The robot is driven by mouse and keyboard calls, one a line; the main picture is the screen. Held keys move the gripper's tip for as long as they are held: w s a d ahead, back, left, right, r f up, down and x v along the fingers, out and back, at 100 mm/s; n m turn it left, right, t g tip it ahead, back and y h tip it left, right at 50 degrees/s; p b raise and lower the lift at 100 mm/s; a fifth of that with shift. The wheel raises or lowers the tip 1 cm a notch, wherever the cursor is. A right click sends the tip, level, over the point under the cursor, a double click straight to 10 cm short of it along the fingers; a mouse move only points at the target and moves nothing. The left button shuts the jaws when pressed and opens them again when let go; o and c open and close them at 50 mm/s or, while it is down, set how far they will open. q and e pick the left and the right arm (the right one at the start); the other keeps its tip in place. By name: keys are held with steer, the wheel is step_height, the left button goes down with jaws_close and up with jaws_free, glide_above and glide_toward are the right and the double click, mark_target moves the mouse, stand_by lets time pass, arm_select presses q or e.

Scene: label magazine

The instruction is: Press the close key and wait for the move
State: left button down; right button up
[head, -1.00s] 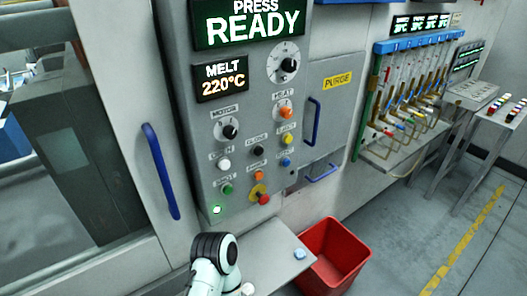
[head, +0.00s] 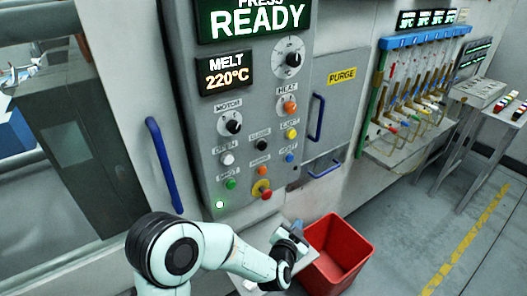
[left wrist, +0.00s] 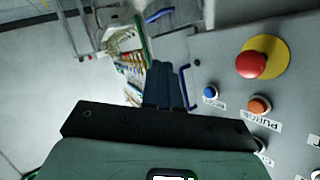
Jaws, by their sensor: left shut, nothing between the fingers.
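The close key (head: 264,145) is a black round button under a "CLOSE" label on the grey control panel (head: 208,187) in the head view. The white open key (head: 227,158) is to its left. My left gripper (head: 297,229) is below and to the right of the keys, apart from the panel. In the left wrist view its dark fingers (left wrist: 165,85) are together and empty. That view shows the red stop button (left wrist: 252,64) on a yellow disc, a blue button (left wrist: 210,92) and an orange button (left wrist: 259,105) to the right of the fingers. My right gripper is out of view.
The upper display (head: 255,20) reads "READY"; the melt display (head: 226,75) reads 220°C. A blue door handle (head: 164,165) is left of the panel, and another blue handle (head: 316,117) is on the purge cover. A red bin (head: 338,250) stands below my left gripper.

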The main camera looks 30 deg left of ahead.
mark_target(262, 146)
arm_select(q)
steer(key=a+r+t+y, duration=0.3)
steer(key=r+t+y, duration=0.1)
steer(key=r, duration=1.6)
steer(key=shift+s+r+y, duration=0.15)
steer(key=shift+s+y, duration=0.15)
steer(key=shift+s, duration=0.15)
steer(key=shift+a, duration=0.25)
steer(key=w+a, duration=0.3)
steer(key=a, duration=0.5)
steer(key=shift+w, duration=0.2)
steer(key=shift+w+a, duration=0.15)
steer(key=shift+a, duration=0.2)
